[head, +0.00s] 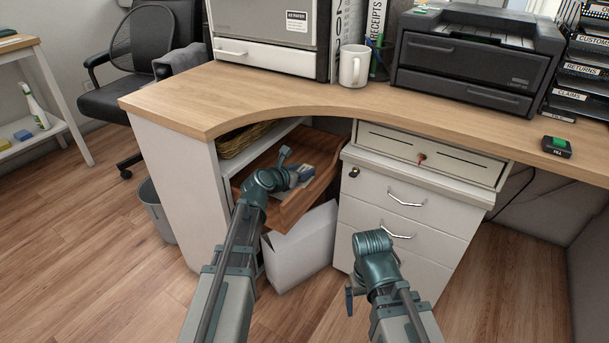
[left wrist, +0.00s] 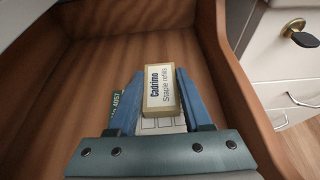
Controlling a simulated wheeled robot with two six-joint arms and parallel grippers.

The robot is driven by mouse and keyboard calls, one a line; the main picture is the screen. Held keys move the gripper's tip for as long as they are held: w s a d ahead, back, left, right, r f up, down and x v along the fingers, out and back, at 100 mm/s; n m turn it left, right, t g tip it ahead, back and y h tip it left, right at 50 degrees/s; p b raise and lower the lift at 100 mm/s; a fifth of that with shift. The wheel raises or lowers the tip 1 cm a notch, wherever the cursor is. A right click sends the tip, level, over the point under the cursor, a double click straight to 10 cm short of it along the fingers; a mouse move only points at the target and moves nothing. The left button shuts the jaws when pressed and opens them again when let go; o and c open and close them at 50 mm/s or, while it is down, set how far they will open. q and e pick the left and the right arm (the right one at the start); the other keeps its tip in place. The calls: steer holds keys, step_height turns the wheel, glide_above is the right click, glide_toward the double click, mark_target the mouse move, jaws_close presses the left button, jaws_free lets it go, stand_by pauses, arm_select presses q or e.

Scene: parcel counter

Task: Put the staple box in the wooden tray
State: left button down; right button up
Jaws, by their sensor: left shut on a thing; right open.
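The staple box (left wrist: 160,87), a small cardboard-coloured box with a white "Cadrimo Staple refills" label, is between the fingers of my left gripper (head: 299,176) in the left wrist view. The gripper is shut on it. The wooden tray (head: 313,196) is a brown, open-topped tray below the desk; its bare floor (left wrist: 70,85) fills much of the left wrist view. My left gripper is inside or just over the tray; I cannot tell whether the box touches the floor. My right gripper (head: 352,293) is open, low in front of the white drawers, apart from the tray.
A green item (left wrist: 118,103) with printed numbers shows beside the left finger, and a white printed piece lies below the box. The desk top (head: 290,95) overhangs the tray. A white drawer cabinet (head: 400,222) stands to its right, and a white bin-like box (head: 300,250) below.

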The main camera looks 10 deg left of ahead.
arm_select(q)
steer(key=shift+w+f, duration=0.1)
steer(key=shift+f, duration=0.05)
steer(key=shift+c, duration=1.7)
jaws_free()
steer(key=p+v, duration=0.3)
steer(key=v, duration=0.4)
steer(key=shift+s, duration=0.3)
steer(key=shift+w, duration=0.15)
